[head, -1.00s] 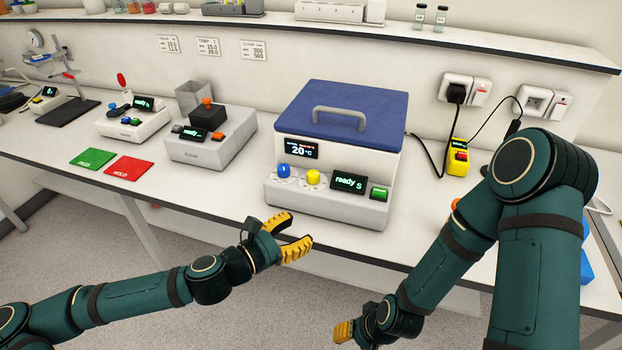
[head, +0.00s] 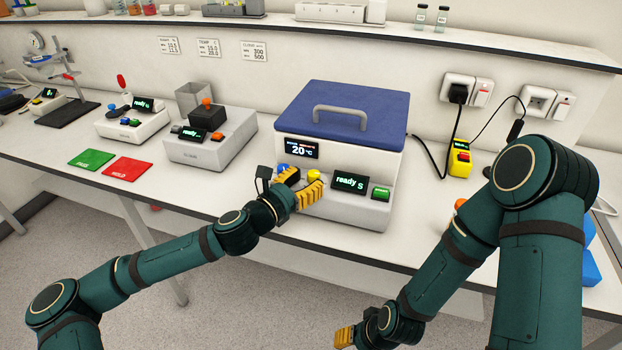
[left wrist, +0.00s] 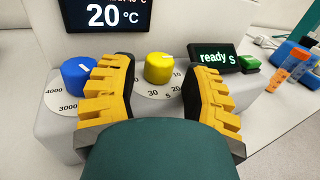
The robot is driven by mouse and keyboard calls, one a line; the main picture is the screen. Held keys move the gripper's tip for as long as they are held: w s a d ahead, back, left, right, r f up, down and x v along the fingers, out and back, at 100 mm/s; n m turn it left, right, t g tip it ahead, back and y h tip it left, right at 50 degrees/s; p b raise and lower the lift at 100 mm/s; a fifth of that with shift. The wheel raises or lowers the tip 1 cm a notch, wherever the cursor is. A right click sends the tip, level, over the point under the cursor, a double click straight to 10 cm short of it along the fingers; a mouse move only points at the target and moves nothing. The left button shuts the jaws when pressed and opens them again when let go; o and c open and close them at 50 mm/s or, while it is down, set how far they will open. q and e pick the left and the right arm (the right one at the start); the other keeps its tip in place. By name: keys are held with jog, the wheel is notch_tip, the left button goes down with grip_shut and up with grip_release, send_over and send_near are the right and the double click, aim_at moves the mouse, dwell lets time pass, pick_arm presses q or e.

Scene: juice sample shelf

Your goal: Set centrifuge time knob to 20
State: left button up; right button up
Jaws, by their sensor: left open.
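The centrifuge (head: 345,130) is a white box with a blue handled lid, standing on the bench. Its sloped front panel carries a blue knob (left wrist: 79,76) and a yellow knob (left wrist: 158,67). The dial around the yellow knob shows 10 and 30; part of it is hidden. My left gripper (head: 304,182) is open in front of the panel. In the left wrist view its fingers (left wrist: 155,72) stand on either side of the yellow knob, with no clear contact. The left finger partly covers the blue knob's dial. My right gripper (head: 344,337) hangs low at the bottom, mostly hidden.
The centrifuge's small screen (head: 350,183) reads "ready S", with a green button (head: 380,194) beside it. The upper screen (head: 301,148) reads 20 °C. A grey device (head: 211,138) stands to the left, past free bench. My right arm covers bench to the right.

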pick_arm(q)
jog(key=shift+x, duration=1.1)
grip_shut()
